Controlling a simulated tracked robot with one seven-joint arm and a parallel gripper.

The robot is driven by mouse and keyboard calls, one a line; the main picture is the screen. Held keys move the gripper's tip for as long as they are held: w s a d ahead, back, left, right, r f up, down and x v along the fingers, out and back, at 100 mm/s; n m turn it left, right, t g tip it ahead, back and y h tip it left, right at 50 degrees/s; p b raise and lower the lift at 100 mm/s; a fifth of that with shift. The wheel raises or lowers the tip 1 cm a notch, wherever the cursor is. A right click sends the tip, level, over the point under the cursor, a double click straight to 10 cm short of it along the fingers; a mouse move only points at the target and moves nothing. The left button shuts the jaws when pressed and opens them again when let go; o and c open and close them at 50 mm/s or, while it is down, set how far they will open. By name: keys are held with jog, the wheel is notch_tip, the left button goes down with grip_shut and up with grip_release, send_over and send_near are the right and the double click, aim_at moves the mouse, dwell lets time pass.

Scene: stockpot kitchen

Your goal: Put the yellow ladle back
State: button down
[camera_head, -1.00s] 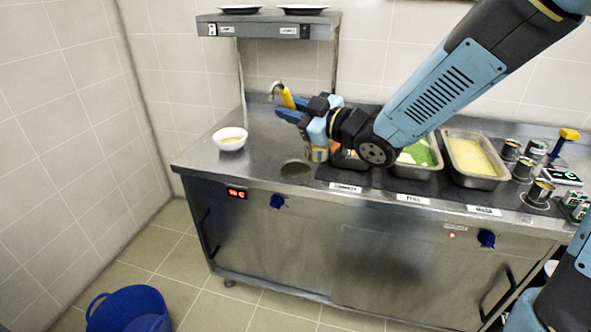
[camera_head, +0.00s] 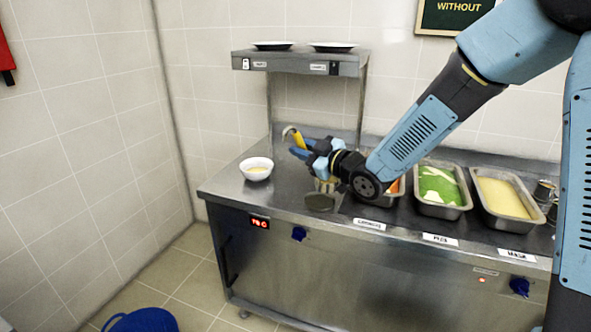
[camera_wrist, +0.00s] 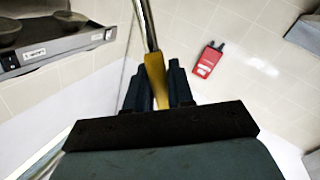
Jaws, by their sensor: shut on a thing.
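My gripper (camera_head: 302,148) is shut on the yellow ladle's handle (camera_head: 297,138), above the left part of the steel counter. The ladle's hooked metal end (camera_head: 290,130) sticks out past the fingers at the upper left. A metal part (camera_head: 323,185) shows below my gripper, just above the round opening (camera_head: 320,203) in the counter; it looks like the ladle's bowl, and I cannot tell whether it enters the opening. In the wrist view the yellow handle (camera_wrist: 157,80) sits between both fingers, with its metal shaft running up out of frame. My arm hides part of the ladle.
A white bowl (camera_head: 257,168) stands left of the opening. Food trays, one green (camera_head: 438,185) and one yellow (camera_head: 503,197), lie to the right. A shelf (camera_head: 300,62) with two dark plates rises behind. A blue tub (camera_head: 145,320) stands on the floor at front left.

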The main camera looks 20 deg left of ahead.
jog(key=w+a+f, duration=0.2)
jog(key=w+f, duration=0.1)
jog(key=f, duration=0.4)
jog(key=shift+a+f, duration=0.2)
jog(key=shift+f, duration=0.25)
jog(key=c, duration=1)
grip_release()
jog(key=v, duration=1.2)
